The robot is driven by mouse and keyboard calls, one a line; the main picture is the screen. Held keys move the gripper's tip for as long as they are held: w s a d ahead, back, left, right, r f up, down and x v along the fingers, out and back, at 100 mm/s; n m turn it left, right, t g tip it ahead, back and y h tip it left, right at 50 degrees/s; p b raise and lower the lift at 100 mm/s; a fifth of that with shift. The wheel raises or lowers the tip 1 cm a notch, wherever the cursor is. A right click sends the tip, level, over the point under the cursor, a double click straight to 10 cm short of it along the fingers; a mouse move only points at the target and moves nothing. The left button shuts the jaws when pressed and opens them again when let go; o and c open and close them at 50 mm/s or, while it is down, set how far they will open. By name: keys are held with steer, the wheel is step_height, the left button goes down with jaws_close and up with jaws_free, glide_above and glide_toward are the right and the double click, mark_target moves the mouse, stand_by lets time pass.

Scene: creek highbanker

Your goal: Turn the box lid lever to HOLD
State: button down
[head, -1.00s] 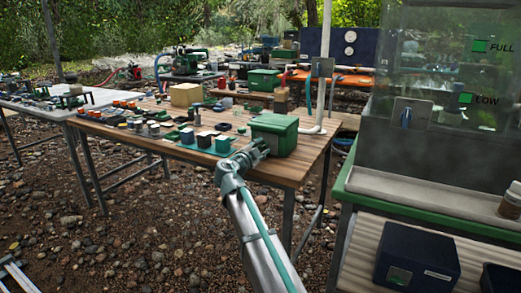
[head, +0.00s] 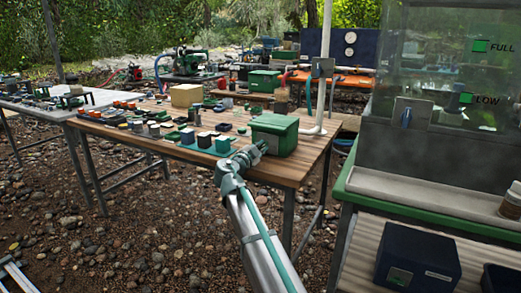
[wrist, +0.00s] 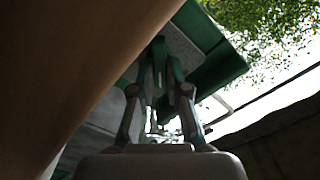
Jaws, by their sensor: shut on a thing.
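The green box (head: 275,137) with its lid down stands at the front right corner of the wooden table. My gripper (head: 259,149) is at the box's left front side. In the wrist view my gripper (wrist: 160,88) has its fingers close together, shut on a narrow dark green piece that looks like the lid lever (wrist: 159,58). The box's grey-green side and green lid edge (wrist: 222,75) show behind and to the right of the fingers. The lever is hidden in the head view, and its HOLD marking cannot be read.
Several small blocks and parts lie on the wooden table (head: 180,165) left of the box. A white pipe (head: 322,80) rises behind it. A clear tank (head: 450,70) and a dark blue box (head: 415,257) stand at the right. The wrist view's left is filled by a close brown surface.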

steer(key=n, duration=0.5)
steer(key=shift+w+a+r, duration=0.1)
steer(key=shift+w+r, duration=0.05)
steer(key=shift+r, duration=0.05)
steer(key=shift+a+n+p, duration=0.1)
steer(key=shift+n+p, duration=0.2)
steer(key=shift+n, duration=1.8)
steer(key=shift+w, duration=0.1)
steer(key=c, duration=1.2)
jaws_free()
steer(key=shift+o, duration=0.2)
steer(key=shift+s+a, duration=0.1)
steer(key=shift+s, duration=0.3)
steer(key=v, duration=1.1)
steer(key=shift+s, duration=0.15)
